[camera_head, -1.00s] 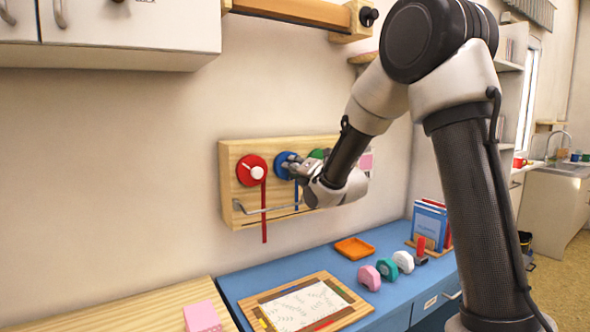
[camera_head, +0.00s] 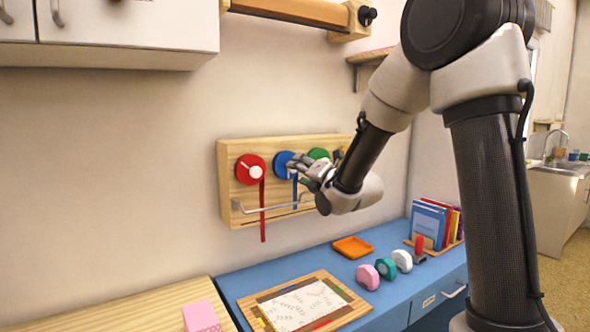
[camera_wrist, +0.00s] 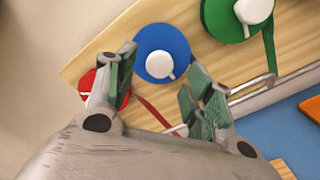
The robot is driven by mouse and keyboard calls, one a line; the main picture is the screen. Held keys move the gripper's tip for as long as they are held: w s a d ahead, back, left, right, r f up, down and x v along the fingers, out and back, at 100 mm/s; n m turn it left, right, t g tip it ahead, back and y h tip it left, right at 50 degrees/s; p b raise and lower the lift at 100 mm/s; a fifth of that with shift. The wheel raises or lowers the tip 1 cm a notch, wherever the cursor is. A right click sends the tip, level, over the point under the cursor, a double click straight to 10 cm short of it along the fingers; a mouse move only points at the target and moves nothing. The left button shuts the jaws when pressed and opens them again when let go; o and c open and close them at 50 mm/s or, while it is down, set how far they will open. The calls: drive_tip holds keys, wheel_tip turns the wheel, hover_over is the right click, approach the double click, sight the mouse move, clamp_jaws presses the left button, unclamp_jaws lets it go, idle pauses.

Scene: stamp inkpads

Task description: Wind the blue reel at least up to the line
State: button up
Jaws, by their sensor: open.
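The blue reel (camera_head: 283,165) is on a wooden wall board (camera_head: 228,195), between a red reel (camera_head: 250,169) and a green reel (camera_head: 318,154). A blue ribbon (camera_head: 295,192) hangs below it. In the wrist view the blue reel (camera_wrist: 162,53) faces me with a white knob (camera_wrist: 159,65) at its middle. My gripper (camera_head: 296,170) is open and empty just in front of the blue reel. In the wrist view its fingertips (camera_wrist: 160,72) stand apart, either side of and below the knob, touching nothing that I can see. I cannot make out the line.
A metal rail (camera_head: 275,207) runs along the board's lower part, with the red ribbon (camera_head: 263,210) hanging past it. On the blue desk (camera_head: 330,262) below are an orange tray (camera_head: 352,247), tape dispensers (camera_head: 385,267) and a framed sheet (camera_head: 300,303). A wall cabinet (camera_head: 125,35) hangs upper left.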

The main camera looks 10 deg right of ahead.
drive_tip(key=v, duration=0.7)
drive_tip(key=s+d+f+m+g+h, duration=0.3)
drive_tip(key=f+m+g, duration=0.3)
drive_tip(key=f+m, duration=0.55)
drive_tip(key=s+d+f+m+g+h, duration=0.2)
drive_tip(key=s+d+f+m+g, duration=0.2)
drive_tip(key=s+m, duration=0.35)
drive_tip(key=s+d+r+m+g, duration=0.1)
drive_tip(key=s+r+m, duration=0.2)
drive_tip(key=s, duration=0.4)
drive_tip(key=s+d+r+m+g, duration=0.1)
drive_tip(key=s+m, duration=0.3)
drive_tip(key=s, duration=0.4)
drive_tip(key=s+d+r+m, duration=0.2)
drive_tip(key=s+r+m, duration=0.1)
drive_tip(key=s, duration=0.5)
drive_tip(key=shift+d+r+m+g+h, duration=0.15)
drive_tip(key=shift+r+m+g+h, duration=0.2)
drive_tip(key=shift+r, duration=0.45)
